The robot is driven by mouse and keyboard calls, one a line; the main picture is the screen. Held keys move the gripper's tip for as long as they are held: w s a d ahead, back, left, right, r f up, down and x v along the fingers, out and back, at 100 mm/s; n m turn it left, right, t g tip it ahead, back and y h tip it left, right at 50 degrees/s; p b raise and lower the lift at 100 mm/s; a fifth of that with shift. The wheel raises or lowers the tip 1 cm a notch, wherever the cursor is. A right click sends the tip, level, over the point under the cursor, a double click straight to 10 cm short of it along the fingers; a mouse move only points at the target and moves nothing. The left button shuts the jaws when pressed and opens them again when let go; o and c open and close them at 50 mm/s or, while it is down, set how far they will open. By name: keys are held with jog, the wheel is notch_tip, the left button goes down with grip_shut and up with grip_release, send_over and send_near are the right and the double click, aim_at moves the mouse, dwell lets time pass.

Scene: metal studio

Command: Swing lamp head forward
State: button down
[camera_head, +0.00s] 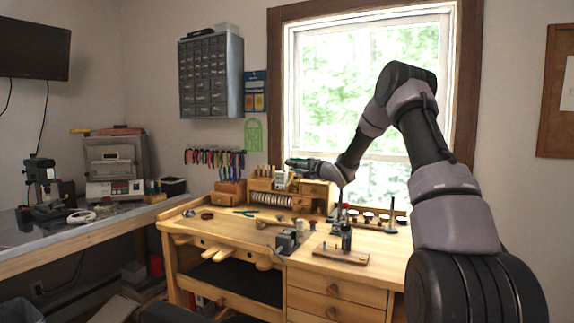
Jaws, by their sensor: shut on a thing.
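My arm reaches in from the right and bends down over the workbench in front of the window. My gripper (290,163) is at the back of the bench, pointing left, and is small in this view. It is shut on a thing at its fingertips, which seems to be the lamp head. A small pale grey piece (281,179) shows just below the fingertips; I cannot tell for sure whether it is part of the lamp. The lamp's outline and the exact contact are too small to make out.
The wooden workbench (380,262) holds a wooden organiser (318,190), a small grey vise (288,242), a dark bottle (346,237) and several hand tools. The window (315,85) is behind it. A side bench (85,234) with machines stands at left.

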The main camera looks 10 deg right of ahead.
jog(key=s+d+f+n+g+y, duration=0.1)
jog(key=s+d+n+g+y, duration=0.1)
jog(key=s+d, duration=0.3)
jog(key=shift+s+g+y, duration=0.3)
jog(key=shift+s+y, duration=0.2)
jog(key=c, duration=0.7)
grip_release()
jog(key=shift+o, duration=0.2)
jog(key=shift+w+a+r+n, duration=0.1)
jog(key=shift+n, duration=0.2)
jog(key=shift+r, duration=0.15)
jog(key=v, duration=1)
jog(key=shift+s+d, duration=0.25)
